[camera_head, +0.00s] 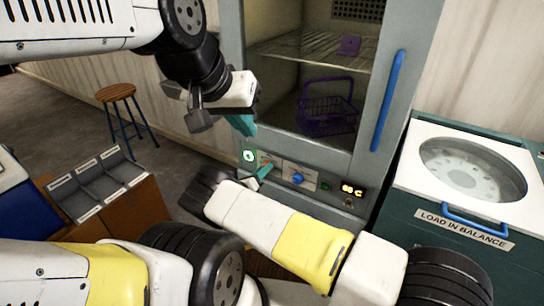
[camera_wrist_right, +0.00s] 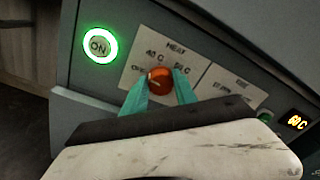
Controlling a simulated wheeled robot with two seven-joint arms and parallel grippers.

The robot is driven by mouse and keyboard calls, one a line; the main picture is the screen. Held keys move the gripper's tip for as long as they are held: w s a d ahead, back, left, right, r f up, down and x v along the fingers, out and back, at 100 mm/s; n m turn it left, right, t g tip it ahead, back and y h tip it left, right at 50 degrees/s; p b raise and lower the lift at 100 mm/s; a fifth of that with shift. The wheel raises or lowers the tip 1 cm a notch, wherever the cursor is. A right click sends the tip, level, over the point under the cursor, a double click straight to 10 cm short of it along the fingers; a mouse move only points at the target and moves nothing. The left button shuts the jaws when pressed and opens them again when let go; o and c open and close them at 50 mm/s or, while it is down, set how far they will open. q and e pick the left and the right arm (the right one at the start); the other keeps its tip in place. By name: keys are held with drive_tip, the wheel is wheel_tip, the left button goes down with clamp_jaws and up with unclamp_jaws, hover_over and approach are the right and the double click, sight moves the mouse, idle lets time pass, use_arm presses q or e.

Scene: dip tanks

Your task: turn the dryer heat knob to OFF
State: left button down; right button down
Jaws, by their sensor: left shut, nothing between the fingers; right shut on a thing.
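The dryer's heat knob (camera_wrist_right: 160,80) is orange-red and round, on a white HEAT plate (camera_wrist_right: 150,45) with a label at the left, 40 C at the top and another temperature at the right. My right gripper (camera_wrist_right: 160,90) has its teal fingers on either side of the knob and is shut on it. I cannot tell for sure where the knob's pointer stands. In the head view my right gripper (camera_head: 265,172) reaches the dryer panel and mostly hides the knob. My left gripper (camera_head: 243,126) is shut and empty, above the panel before the dryer door.
A green-lit ON button (camera_wrist_right: 100,45) is left of the heat plate. A blue knob (camera_head: 298,179) and a lit temperature display (camera_head: 352,188) are to the right. A purple basket (camera_head: 327,118) is inside the dryer. A white-topped spinner (camera_head: 440,190) stands at the right.

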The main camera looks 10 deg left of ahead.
drive_tip(key=shift+f+n, duration=0.1)
drive_tip(key=shift+n, duration=0.4)
drive_tip(key=c, duration=1)
unclamp_jaws()
drive_tip(key=shift+o, duration=0.2)
drive_tip(key=shift+s+a, duration=0.1)
